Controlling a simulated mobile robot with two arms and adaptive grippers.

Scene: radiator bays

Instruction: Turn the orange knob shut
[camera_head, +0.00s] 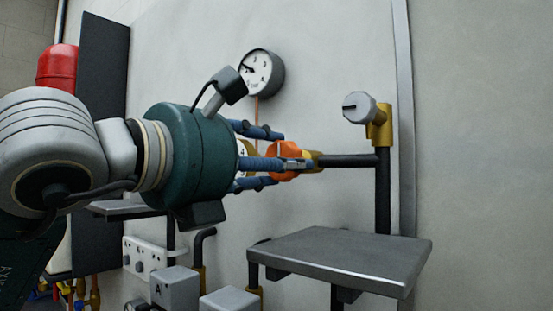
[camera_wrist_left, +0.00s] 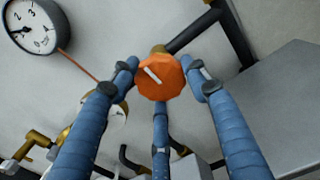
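The orange knob (camera_head: 287,160) sits on a brass valve at the left end of a dark horizontal pipe. In the left wrist view the knob (camera_wrist_left: 160,78) faces me, and its white mark runs from upper left to lower right. My left gripper (camera_head: 280,161) has three blue fingers reaching around the knob. In the wrist view the fingertips (camera_wrist_left: 160,75) lie left, right and below the knob, very close to its rim. I cannot tell whether they touch it. My right gripper is in neither view.
A gauge (camera_head: 262,73) hangs on the wall above the knob. A silver knob (camera_head: 359,107) on a brass valve tops the vertical pipe (camera_head: 383,195) at right. A grey shelf (camera_head: 340,257) juts out below. A white plate (camera_head: 152,257) and grey boxes (camera_head: 175,287) stand lower left.

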